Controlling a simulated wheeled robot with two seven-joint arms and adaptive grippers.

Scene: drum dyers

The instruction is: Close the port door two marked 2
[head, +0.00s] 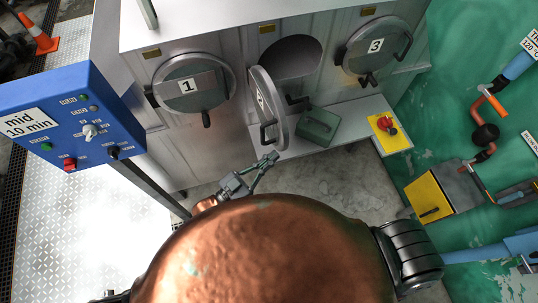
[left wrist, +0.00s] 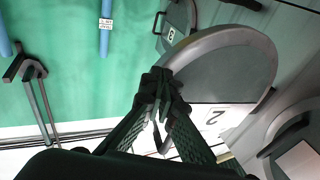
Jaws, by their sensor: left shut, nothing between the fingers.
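Port door two (head: 262,95) is a round grey metal door with a dark handle. It stands swung open, nearly edge-on in the head view, beside its dark round port opening (head: 291,57). In the left wrist view the door (left wrist: 235,62) fills the upper right, with its 2 label (left wrist: 213,117) upside down. My left gripper (head: 270,159) is shut and empty, just below the door's lower edge in the head view. In the left wrist view its fingertips (left wrist: 162,88) overlap the door's near rim; I cannot tell whether they touch. My right gripper is out of view.
Door 1 (head: 186,88) and door 3 (head: 374,48) sit over their ports on either side. A green box (head: 318,126) lies on the ledge beside door two. A red knob on a yellow plate (head: 385,126) is further right. A blue control panel (head: 72,117) stands at left.

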